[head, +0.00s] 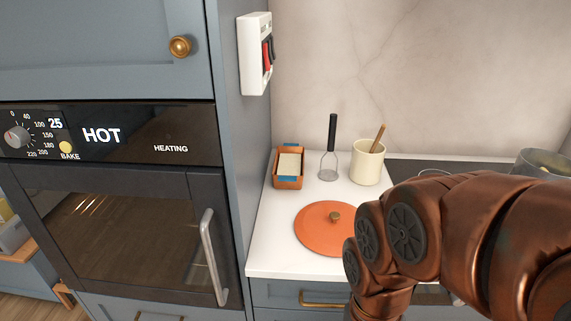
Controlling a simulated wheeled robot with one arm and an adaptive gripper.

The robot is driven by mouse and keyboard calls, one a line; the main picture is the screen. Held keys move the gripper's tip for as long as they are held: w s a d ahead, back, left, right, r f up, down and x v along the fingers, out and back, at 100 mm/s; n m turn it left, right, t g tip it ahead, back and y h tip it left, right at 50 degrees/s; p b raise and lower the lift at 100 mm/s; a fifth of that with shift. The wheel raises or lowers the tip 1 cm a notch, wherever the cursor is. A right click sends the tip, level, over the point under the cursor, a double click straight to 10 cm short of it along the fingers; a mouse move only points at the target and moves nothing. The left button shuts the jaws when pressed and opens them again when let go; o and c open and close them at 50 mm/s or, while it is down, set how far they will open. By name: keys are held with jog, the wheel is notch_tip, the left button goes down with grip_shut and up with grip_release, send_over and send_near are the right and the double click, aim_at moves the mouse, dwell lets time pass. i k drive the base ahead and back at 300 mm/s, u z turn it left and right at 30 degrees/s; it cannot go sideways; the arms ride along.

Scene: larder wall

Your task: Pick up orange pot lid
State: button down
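The orange pot lid (318,238) lies flat on the white counter, near its front edge. It is round with a small brass-coloured knob (335,216) at its middle. My copper-coloured arm covers the lid's right edge in the head view. The arm reaches in from the right, and its lower end drops out of the bottom of the picture. My gripper is not visible.
Behind the lid stand an orange box (288,182), a masher with a black handle (332,135) and a cream crock (367,168). A dark hob (410,170) with a pot (543,160) is at right. A tall oven cabinet (110,135) borders the counter's left.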

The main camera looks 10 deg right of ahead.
aim_at(323, 227)
jog(key=u, duration=2.2)
jog(key=k, duration=0.45)
jog(key=z, duration=1.4)
